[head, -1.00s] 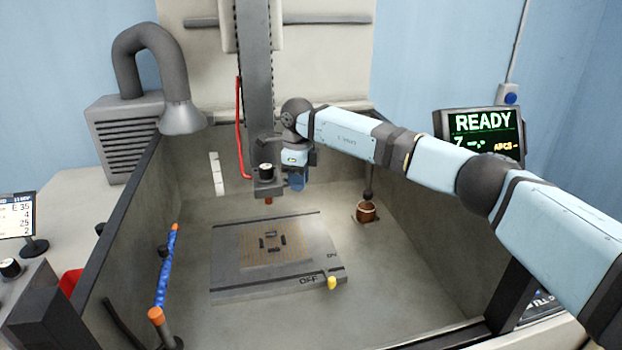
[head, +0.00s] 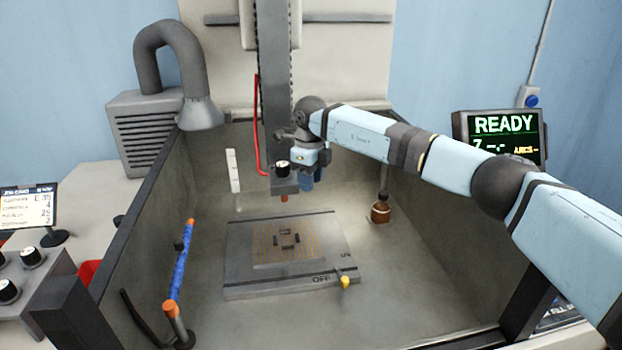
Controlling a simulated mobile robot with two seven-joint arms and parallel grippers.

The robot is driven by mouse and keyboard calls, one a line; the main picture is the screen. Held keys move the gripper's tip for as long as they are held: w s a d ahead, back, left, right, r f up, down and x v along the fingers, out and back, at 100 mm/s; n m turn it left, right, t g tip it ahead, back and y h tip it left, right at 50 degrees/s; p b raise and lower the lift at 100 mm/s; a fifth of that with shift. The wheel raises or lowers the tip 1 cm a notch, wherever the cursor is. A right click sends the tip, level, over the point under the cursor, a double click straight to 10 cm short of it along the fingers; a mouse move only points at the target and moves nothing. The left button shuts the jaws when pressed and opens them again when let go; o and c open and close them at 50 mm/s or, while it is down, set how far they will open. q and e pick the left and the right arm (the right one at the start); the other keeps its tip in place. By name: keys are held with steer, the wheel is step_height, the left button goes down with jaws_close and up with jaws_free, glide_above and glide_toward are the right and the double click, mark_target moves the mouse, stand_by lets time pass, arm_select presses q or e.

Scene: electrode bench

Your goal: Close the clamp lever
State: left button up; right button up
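My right arm reaches in from the right to the machine head (head: 284,182) on the grey vertical column. Its wrist is beside the head, and the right gripper (head: 287,135) is small and dark against the column. I cannot tell whether its fingers are open or shut, or whether they touch anything. No clamp lever can be made out clearly; the wrist and gripper cover part of the head. A black knob with a pale top (head: 282,167) sits on the head, above an orange-brown tip (head: 284,198). My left gripper is not in view.
Below the head lies a grey plate (head: 240,276) marked OFF, with a yellow-knobbed switch (head: 345,282). Tank walls (head: 150,235) bound the space. The screen (head: 504,138) reads READY.

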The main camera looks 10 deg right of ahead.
steer(key=shift+o, duration=0.6)
steer(key=shift+r, duration=0.3)
step_height(320, 180, up, 13)
steer(key=b, duration=0.1)
steer(key=shift+r, duration=0.1)
